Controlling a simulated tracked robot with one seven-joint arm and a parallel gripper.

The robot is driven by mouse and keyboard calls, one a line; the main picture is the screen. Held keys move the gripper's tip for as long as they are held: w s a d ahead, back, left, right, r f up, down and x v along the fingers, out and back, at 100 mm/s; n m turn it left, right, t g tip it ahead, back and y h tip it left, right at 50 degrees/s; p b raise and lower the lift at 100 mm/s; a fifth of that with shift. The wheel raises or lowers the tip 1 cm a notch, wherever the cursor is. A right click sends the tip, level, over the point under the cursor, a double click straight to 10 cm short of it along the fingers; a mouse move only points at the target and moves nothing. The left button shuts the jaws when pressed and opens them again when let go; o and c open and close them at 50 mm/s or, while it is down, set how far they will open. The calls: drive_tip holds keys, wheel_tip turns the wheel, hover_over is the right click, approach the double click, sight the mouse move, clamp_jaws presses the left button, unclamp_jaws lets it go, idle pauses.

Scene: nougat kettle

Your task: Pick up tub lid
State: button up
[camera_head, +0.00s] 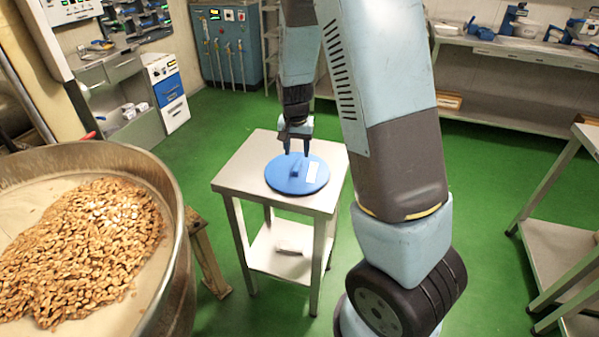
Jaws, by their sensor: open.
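The tub lid (284,183) is a blue round disc with a raised grip in its middle and a white label on its right side. It lies flat on a small light-topped table (240,172). My gripper (296,150) points down above the lid, near its far part and close to the raised grip. Its two dark fingers are apart with nothing visible between them. I cannot tell the exact height of the fingertips over the lid.
A large metal kettle (178,215) with nuts (85,250) stands at the left, near the small table. A lower shelf (262,258) under the table holds a small light object. Benches line the back and right.

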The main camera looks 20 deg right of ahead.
sight(297, 165)
drive_tip(key=shift+w+f, duration=0.15)
drive_tip(key=shift+f, duration=2.9)
clamp_jaws()
